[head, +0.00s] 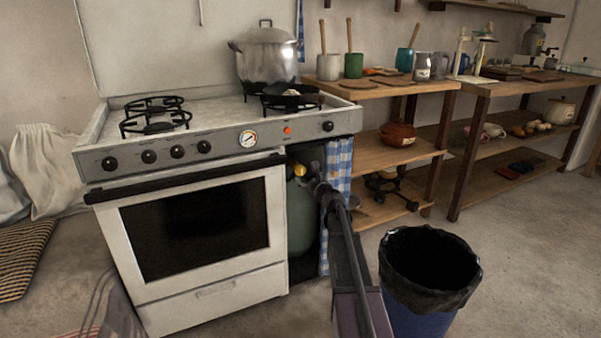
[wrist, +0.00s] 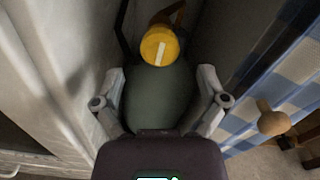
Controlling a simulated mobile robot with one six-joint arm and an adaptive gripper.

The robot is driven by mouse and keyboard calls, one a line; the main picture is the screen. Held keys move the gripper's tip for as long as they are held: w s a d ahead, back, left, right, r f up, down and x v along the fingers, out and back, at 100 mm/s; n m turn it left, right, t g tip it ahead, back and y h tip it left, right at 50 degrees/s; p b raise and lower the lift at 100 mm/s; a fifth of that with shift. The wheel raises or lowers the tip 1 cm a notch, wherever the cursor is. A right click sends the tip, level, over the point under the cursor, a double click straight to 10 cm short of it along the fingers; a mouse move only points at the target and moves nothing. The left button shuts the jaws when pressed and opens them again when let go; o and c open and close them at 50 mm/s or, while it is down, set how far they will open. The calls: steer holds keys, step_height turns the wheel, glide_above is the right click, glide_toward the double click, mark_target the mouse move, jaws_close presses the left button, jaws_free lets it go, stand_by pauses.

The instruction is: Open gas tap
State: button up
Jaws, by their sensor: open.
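The gas tap is a yellow round knob (wrist: 160,46) with a white stripe that stands nearly upright, tilted slightly right, in the wrist view. It sits at the top of a green gas cylinder (wrist: 157,98). In the head view the yellow knob (head: 299,170) shows in the recess right of the oven, above the green cylinder (head: 300,215). My gripper (wrist: 161,76) is open, its fingers spread either side of the cylinder in the picture. The knob appears beyond the fingertips, centred between them, with nothing held. In the head view my gripper (head: 315,178) is at the recess, right of the knob.
The white stove side (wrist: 50,70) borders the recess on the left. A blue checked curtain (head: 338,165) hangs on the right. A wooden shelf (head: 390,152) stands beyond it. A blue bin with black liner (head: 428,270) stands on the floor near my arm.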

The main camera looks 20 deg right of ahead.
mark_target(302, 171)
steer(key=shift+w+a, duration=0.1)
steer(key=shift+w, duration=2.3)
steer(key=c, duration=1.1)
